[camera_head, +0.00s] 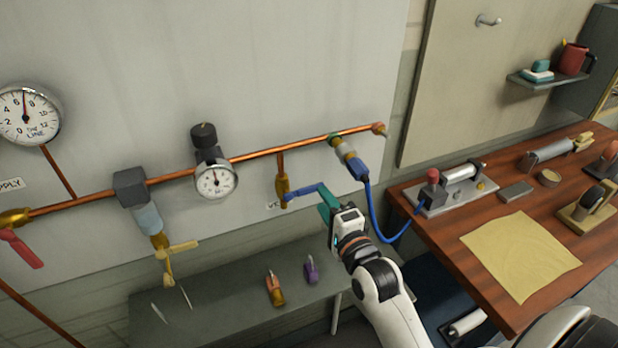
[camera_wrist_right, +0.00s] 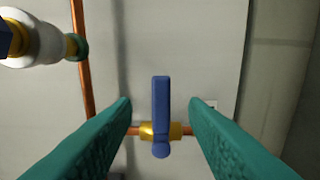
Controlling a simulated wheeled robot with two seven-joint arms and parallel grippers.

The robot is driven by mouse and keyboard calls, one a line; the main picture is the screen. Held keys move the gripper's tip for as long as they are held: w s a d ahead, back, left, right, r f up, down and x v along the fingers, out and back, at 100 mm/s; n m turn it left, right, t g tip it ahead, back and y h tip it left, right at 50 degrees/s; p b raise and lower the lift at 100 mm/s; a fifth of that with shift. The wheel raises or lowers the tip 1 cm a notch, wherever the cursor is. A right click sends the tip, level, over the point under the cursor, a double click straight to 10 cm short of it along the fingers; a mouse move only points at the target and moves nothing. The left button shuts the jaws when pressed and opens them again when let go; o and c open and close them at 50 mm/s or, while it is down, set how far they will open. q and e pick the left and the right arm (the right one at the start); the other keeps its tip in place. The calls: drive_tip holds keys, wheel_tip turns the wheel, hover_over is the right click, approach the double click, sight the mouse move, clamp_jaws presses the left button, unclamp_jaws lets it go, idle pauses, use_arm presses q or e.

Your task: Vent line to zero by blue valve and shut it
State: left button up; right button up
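The blue valve has a brass body (camera_head: 282,188) on a short copper drop below the main pipe. Its blue lever (camera_head: 303,191) sticks out to the right, crosswise to the drop. In the right wrist view the lever (camera_wrist_right: 161,100) lies between my right gripper's teal fingers (camera_wrist_right: 160,115), with a gap on each side. My right gripper (camera_head: 326,203) is open beside the lever's free end in the head view. The small gauge (camera_head: 215,181) on the regulator has its needle pointing roughly up; its reading is too small to tell. My left gripper is not in view.
A line gauge (camera_head: 27,115) has its needle near the top, around 6. A blue hose (camera_head: 376,215) hangs right of my gripper. A wooden bench (camera_head: 455,245) stands at right.

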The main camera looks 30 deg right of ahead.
sight(304, 191)
drive_tip(key=w+p, duration=0.1)
drive_tip(key=w, duration=0.6)
drive_tip(key=shift+w+d, duration=0.2)
drive_tip(key=shift+w, duration=0.15)
drive_tip(key=shift+f, duration=0.1)
clamp_jaws()
